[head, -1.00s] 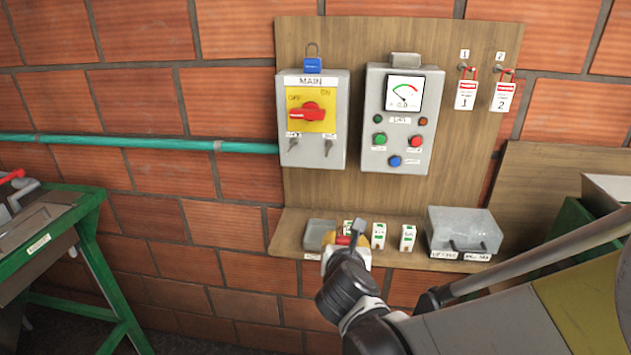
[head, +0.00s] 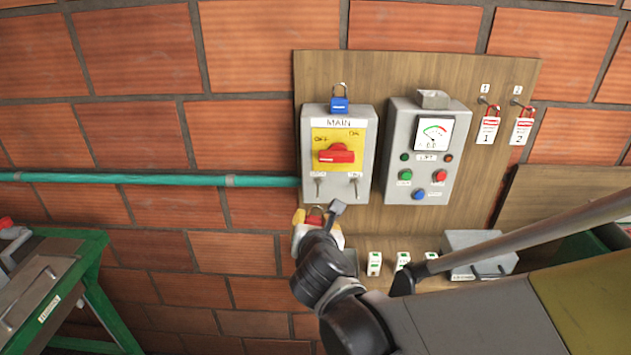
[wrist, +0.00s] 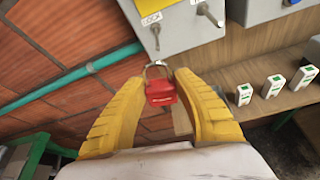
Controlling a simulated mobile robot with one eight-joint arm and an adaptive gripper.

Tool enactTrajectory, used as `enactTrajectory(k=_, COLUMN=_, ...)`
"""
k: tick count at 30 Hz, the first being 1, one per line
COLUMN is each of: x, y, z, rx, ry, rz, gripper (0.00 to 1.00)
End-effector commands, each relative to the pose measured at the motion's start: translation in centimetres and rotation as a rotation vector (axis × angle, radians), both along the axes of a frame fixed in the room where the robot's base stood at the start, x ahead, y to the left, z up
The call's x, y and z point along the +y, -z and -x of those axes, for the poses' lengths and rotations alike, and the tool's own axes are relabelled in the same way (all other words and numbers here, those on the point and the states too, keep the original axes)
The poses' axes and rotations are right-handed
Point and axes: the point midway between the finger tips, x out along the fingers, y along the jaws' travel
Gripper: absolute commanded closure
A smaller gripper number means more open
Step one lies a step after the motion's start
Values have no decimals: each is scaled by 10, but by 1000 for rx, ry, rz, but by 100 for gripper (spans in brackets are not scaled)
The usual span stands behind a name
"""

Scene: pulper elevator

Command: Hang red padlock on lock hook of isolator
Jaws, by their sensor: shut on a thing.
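My gripper (head: 314,218) is shut on the red padlock (wrist: 161,91), which sits between the yellow fingers (wrist: 160,84) in the wrist view. Its metal shackle points up, away from my palm. In the head view the padlock (head: 316,217) is partly hidden by my gripper. The isolator (head: 339,156) is the grey box marked MAIN, with a red handle on a yellow plate. Two small metal hooks show at its lower front, left (head: 318,187) and right (head: 355,187). The wrist view shows a LOCK label above one hook (wrist: 156,38). The padlock is below the isolator, apart from both hooks.
A blue padlock (head: 339,105) is on top of the isolator. A shelf below bears small white-green boxes (head: 374,263) and a grey case (head: 480,252). A teal pipe (head: 150,178) runs left.

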Motion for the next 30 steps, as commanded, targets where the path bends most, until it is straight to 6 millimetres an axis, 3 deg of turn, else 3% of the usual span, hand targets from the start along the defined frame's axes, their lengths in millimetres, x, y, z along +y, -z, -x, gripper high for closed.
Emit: enactTrajectory(k=30, x=-3, y=9, z=-67, rx=-1, ry=1, rz=0, gripper=97)
